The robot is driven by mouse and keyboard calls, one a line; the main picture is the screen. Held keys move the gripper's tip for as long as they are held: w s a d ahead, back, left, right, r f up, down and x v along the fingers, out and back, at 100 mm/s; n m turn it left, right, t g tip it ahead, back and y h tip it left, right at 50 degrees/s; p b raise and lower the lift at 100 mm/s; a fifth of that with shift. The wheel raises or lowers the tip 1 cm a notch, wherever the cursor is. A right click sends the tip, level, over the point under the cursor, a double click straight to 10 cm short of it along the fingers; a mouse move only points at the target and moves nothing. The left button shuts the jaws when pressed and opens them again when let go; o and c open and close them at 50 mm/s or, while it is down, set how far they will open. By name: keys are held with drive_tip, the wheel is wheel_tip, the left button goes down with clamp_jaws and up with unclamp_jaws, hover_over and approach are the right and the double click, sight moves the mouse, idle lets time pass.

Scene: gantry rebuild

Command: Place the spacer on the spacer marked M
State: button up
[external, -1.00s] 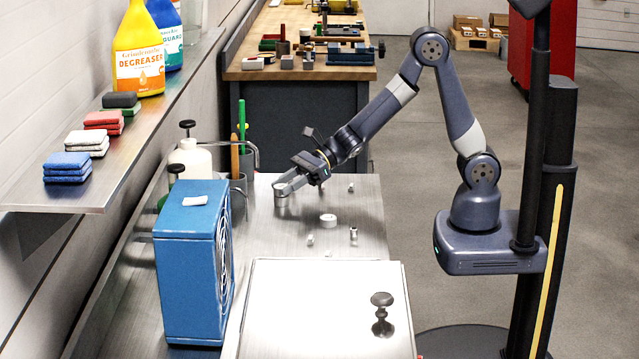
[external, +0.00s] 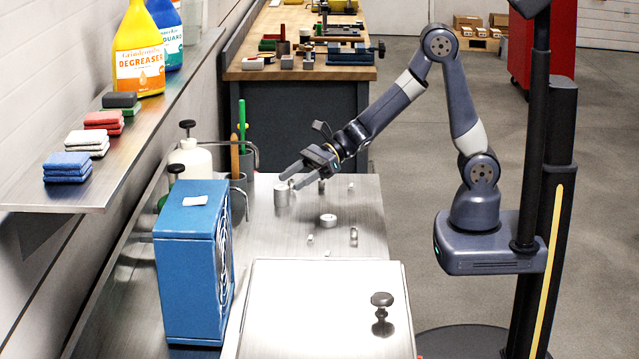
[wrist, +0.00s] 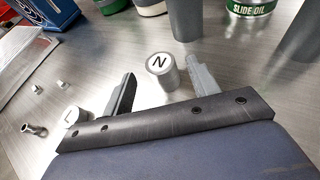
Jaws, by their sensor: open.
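A pale metal spacer (external: 281,193) stands upright on the steel bench in the external view. In the wrist view this spacer (wrist: 160,80) shows a letter that reads as N on its top. It looks taller than the other spacer; I cannot tell whether it is one piece or two stacked. My gripper (external: 290,178) is open and empty, just above and right of it. In the wrist view the N spacer shows between the fingers of my gripper (wrist: 157,62), apart from them. A shorter spacer (external: 328,220) lies nearer the camera; its letter is partly hidden in the wrist view (wrist: 72,120).
Several small metal parts (external: 353,234) lie scattered on the bench. A blue fan box (external: 188,275) stands at the left, with cups and a white bottle (external: 195,160) behind it.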

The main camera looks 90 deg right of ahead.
drive_tip(key=v, duration=0.9)
drive_tip(key=shift+p, duration=0.3)
drive_tip(key=shift+o, duration=0.2)
